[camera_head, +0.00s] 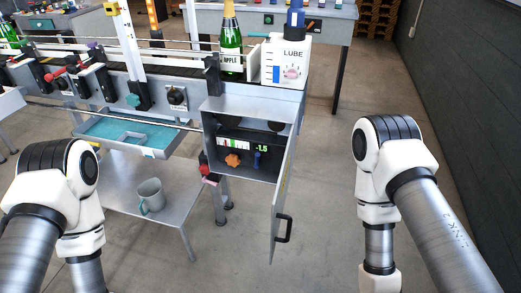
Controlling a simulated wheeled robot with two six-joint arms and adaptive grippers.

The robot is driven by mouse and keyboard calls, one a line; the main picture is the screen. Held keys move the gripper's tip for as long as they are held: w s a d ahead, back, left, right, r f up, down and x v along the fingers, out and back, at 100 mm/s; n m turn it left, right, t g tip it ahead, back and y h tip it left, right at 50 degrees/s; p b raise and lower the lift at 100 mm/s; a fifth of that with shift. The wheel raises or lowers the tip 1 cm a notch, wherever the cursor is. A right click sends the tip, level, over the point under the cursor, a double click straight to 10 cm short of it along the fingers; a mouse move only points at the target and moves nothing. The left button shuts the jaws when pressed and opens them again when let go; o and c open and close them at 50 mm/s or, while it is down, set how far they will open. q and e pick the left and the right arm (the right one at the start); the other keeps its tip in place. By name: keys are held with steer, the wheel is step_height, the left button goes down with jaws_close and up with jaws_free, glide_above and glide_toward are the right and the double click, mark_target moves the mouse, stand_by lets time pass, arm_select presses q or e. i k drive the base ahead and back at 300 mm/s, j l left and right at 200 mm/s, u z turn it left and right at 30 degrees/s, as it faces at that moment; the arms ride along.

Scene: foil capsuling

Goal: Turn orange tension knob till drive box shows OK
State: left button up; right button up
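The drive box (212,115) hangs under the right end of the conveyor, with its door (283,190) swung open toward me. Inside, the orange tension knob (233,160) sits below a small scale with green on it. A lit green display (262,149) reads about -1.5, and I see no OK there. A blue knob or lever (257,160) is just right of the orange knob. My two arms come in at the left and right, and both bend down out of the picture. Neither gripper is in view, and nothing of mine is at the knob.
The open door with its black handle (284,229) sticks out in front of the box's right side. A grey mug (150,196) stands on a low shelf (122,184). A green bottle (231,42) and a white LUBE container (287,60) stand above the box. Floor at right is clear.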

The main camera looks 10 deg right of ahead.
mark_target(233, 161)
steer(key=i+j+u, duration=0.1)
steer(key=j, duration=0.3)
steer(key=i+j, duration=0.2)
steer(key=j, duration=0.15)
steer(key=i+j+u, duration=0.15)
steer(key=j, duration=0.25)
steer(key=i+j, duration=0.15)
steer(key=j, duration=0.2)
steer(key=j+u, duration=0.05)
